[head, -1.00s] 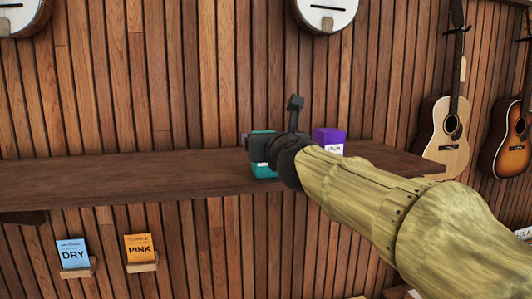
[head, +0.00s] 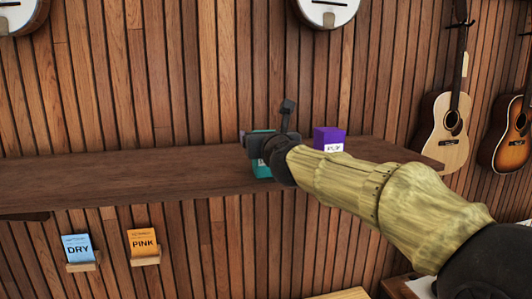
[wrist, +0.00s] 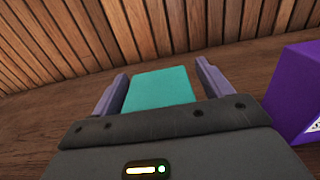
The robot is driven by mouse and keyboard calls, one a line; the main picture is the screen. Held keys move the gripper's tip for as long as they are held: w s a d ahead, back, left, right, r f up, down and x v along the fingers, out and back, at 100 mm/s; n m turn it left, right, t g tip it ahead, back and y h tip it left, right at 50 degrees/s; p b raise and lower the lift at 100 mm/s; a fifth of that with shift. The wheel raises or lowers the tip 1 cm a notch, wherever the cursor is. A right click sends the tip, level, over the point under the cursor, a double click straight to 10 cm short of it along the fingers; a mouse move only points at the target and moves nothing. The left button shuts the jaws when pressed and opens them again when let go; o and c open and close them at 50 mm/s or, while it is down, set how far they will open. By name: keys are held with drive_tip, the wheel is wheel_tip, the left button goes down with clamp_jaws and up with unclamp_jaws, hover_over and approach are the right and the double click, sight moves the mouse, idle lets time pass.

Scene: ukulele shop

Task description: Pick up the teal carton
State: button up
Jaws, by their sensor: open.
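The teal carton (head: 260,169) stands on the brown wooden shelf (head: 130,176), partly hidden behind my gripper in the head view. In the wrist view the teal carton (wrist: 160,88) shows its top face between my two fingers. My gripper (wrist: 160,84) is open, with one finger on each side of the carton. A narrow gap shows beside the fingers; whether either touches the carton I cannot tell. In the head view my gripper (head: 256,146) is at the carton, above the shelf.
A purple carton (head: 328,139) stands just right of the teal one, close to my right finger in the wrist view (wrist: 298,88). The slatted wood wall (head: 180,80) rises behind the shelf. The shelf to the left is clear. Guitars (head: 445,130) hang at the right.

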drive_tip(key=c, duration=1.1)
wheel_tip(320, 180, up, 10)
drive_tip(key=p, duration=0.7)
